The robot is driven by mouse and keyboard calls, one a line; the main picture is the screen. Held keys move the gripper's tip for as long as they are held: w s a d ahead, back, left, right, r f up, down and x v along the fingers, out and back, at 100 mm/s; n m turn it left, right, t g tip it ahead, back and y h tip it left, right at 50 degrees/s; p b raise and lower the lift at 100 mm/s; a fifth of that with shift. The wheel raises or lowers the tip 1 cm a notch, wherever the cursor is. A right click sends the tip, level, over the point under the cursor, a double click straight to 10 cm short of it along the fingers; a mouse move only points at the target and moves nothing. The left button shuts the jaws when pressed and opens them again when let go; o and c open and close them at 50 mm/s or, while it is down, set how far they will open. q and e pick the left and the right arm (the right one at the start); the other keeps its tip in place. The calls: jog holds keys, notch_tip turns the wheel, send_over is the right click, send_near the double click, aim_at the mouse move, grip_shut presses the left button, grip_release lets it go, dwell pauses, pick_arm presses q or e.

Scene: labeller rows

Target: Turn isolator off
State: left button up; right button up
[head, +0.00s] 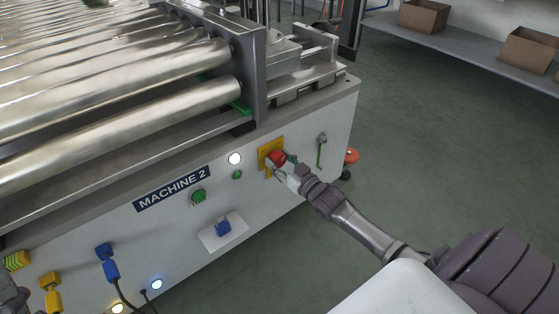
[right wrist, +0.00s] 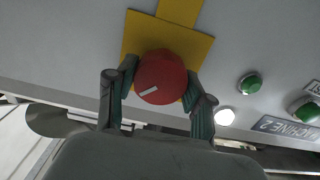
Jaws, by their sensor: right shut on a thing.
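The isolator is a red round knob (head: 277,157) on a yellow plate (head: 265,147) on the white front panel of Machine 2, near its right end. In the right wrist view the red knob (right wrist: 160,78) has a short white mark, lying slantwise, in front of the yellow plate (right wrist: 185,40). My right gripper (head: 284,164) reaches the panel from the lower right. Its two fingers (right wrist: 160,90) are shut on the red knob, one on each side. A dark part at the lower left edge of the head view may be my left gripper; its fingers cannot be made out.
Metal rollers (head: 120,105) lie above. Open green floor is at the right, with cardboard boxes (head: 424,16) on a shelf behind.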

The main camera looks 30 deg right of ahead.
jog(key=n+p, duration=0.2)
jog(key=n, duration=0.1)
jog(key=shift+r, duration=0.1)
jog(key=n+p, duration=0.1)
jog(key=n, duration=0.3)
jog(key=shift+a+n, duration=0.1)
jog(key=shift+n, duration=0.2)
jog(key=shift+n+p, duration=0.4)
jog(key=shift+n, duration=0.4)
jog(key=n, duration=0.2)
jog(key=shift+f+n, duration=0.2)
jog(key=shift+n, duration=0.2)
jog(key=n, duration=0.2)
jog(key=shift+n, duration=0.3)
pick_arm(q)
jog(key=w+d+f+g+y, duration=0.1)
jog(key=w+f+g+y, duration=0.1)
jog(key=w+f+g, duration=0.5)
jog(key=shift+w+f+g+y+b, duration=0.3)
jog(key=shift+w+f+g+b, duration=0.15)
jog(key=shift+w, duration=0.3)
pick_arm(e)
jog(key=shift+f+n, duration=0.1)
jog(key=shift+n, duration=1.7)
jog(key=o, duration=1.2)
jog(key=shift+c, duration=0.2)
